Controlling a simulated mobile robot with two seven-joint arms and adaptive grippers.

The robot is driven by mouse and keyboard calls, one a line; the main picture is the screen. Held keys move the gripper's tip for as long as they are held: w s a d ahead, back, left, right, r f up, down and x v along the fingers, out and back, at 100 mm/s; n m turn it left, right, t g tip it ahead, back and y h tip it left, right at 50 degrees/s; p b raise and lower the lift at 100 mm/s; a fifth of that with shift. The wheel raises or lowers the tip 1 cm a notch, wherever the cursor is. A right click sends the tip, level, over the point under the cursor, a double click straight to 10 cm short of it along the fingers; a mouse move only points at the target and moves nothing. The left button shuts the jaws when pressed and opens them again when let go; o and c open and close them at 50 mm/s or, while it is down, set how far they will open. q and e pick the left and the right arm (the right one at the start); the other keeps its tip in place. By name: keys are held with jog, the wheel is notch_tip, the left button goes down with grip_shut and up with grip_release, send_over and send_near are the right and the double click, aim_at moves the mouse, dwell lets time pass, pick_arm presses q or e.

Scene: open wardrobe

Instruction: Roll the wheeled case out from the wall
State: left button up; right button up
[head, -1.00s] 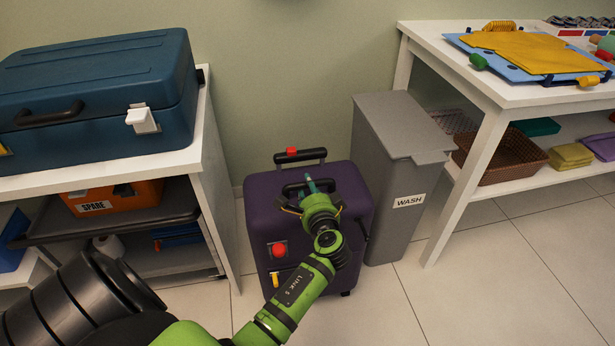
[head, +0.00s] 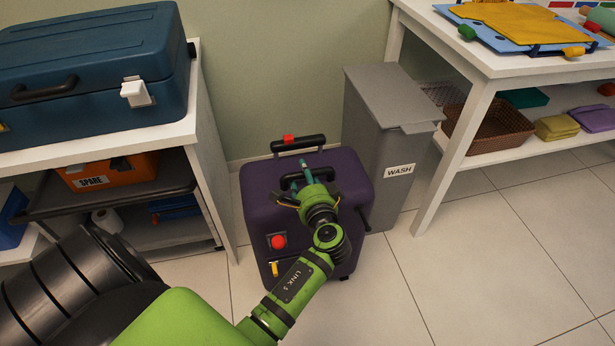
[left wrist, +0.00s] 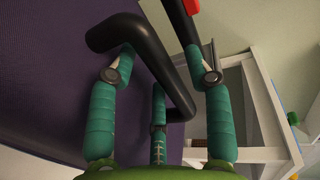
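The purple wheeled case (head: 258,205) stands upright on the floor between the white shelf unit and the grey bin. It has a red button, a yellow tag, a black top handle (head: 290,180) and a black pull bar (head: 298,144) with a red block behind it. My left gripper (head: 304,168) is at the top handle. In the left wrist view its teal fingers (left wrist: 160,95) are around the black handle (left wrist: 150,50), which appears gripped between them; the exact contact is partly hidden. The purple case side (left wrist: 50,80) fills the left. My right gripper is not in view.
The grey WASH bin (head: 385,130) stands close on the case's right. The white shelf unit (head: 212,150) with a blue toolbox (head: 95,65) is on the left. A white table (head: 462,130) is at the right. Tiled floor (head: 480,270) is open at front right.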

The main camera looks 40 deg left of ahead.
pick_arm(q)
jog(key=shift+w+d, duration=0.1)
jog(key=shift+d, duration=0.1)
jog(key=shift+d, duration=0.2)
jog(key=v, duration=0.7)
jog(key=shift+s, duration=0.25)
jog(key=shift+a, duration=0.1)
